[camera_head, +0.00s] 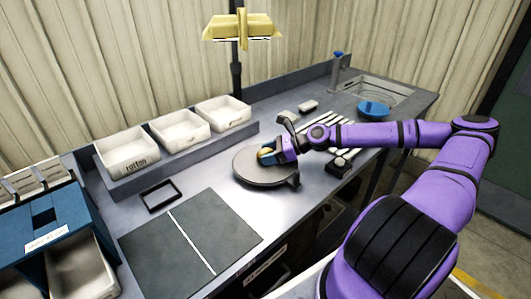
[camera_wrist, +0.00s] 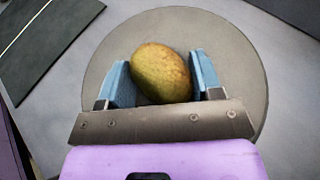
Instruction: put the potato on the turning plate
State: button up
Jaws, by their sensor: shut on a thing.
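The potato (camera_wrist: 161,72) is brownish-yellow and oval. It sits between the blue fingers of my gripper (camera_wrist: 161,78) in the wrist view, over the turning plate (camera_wrist: 232,62). My gripper is shut on the potato. I cannot tell whether the potato's underside touches the plate.
White bins (camera_head: 127,150), one marked "rotten", stand on a raised ledge at the back left. A dark mat (camera_head: 190,240) and a small black frame (camera_head: 160,195) lie left of the plate. A blue bowl (camera_head: 373,109) is near the sink. A yellow lamp (camera_head: 240,27) hangs above.

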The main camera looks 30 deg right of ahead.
jog(key=o, duration=1)
jog(key=shift+f, duration=0.1)
jog(key=shift+c, duration=0.2)
jog(key=v, duration=1.2)
